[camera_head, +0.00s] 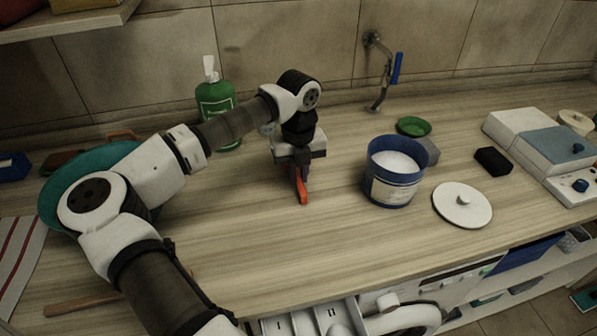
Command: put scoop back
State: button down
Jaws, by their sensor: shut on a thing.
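My gripper (300,172) is over the middle of the counter, pointing down, left of the blue tub. It is shut on a narrow orange-red thing (303,192), which looks like the scoop. Only part of it shows below the jaws; its full shape is hidden, and I cannot tell whether its lower end touches the counter. The blue tub (391,190) stands open and upright with white powder (395,162) inside and a label on its front. A round white lid (462,206) with a knob lies flat on the counter, right of the tub.
A green dish (413,126) and a grey block (428,150) are behind the tub. A black block (493,161) and a grey-blue device (550,150) stand right. A green bottle (217,105) and teal basin (75,175) are left. The counter front (300,260) is clear.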

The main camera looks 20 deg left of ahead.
aim_at(298, 177)
jog(key=c, duration=1.4)
grip_release()
jog(key=shift+c, duration=0.2)
jog(key=shift+r+p, duration=0.2)
jog(key=shift+p, duration=0.2)
jog(key=shift+r+b, duration=0.35)
notch_tip(298, 177, up, 11)
jog(key=b, duration=0.2)
